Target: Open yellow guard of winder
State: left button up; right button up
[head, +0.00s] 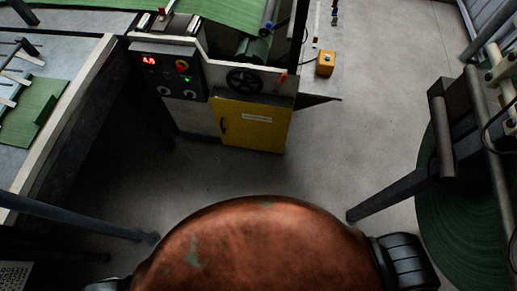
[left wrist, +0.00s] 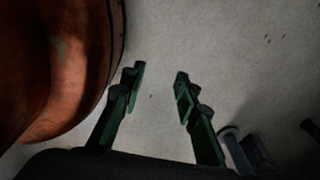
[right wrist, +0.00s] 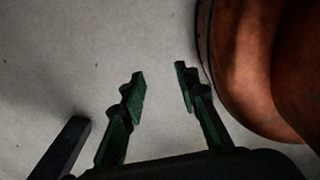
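The yellow guard (head: 243,125) is a flat panel on the front of the machine, below the control box and handwheel. It has a dark handle (head: 223,124) near its left edge and a pale label (head: 257,118). It looks closed. My left gripper (left wrist: 159,75) is open and empty over bare floor, beside my orange base. My right gripper (right wrist: 159,72) is open and empty over bare floor, on the other side of the base. Neither gripper shows in the head view, and both are well away from the guard.
A control box (head: 167,76) with a red display sits left of a black handwheel (head: 244,79). A table (head: 62,104) runs along the left. A green roll (head: 450,200) on a dark frame stands at right. A small yellow box (head: 325,63) stands behind. Floor before the guard is clear.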

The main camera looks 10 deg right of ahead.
aim_at(265, 128)
jog(key=u, duration=0.05)
jog(key=k, duration=0.6)
jog(key=z, duration=0.4)
jog(key=i, duration=0.55)
jog(key=z, duration=0.3)
jog(key=k, duration=1.25)
jog(key=u, duration=0.1)
jog(key=i, duration=0.45)
jog(key=u, duration=1.1)
jog(key=i, duration=0.7)
jog(key=u, duration=0.45)
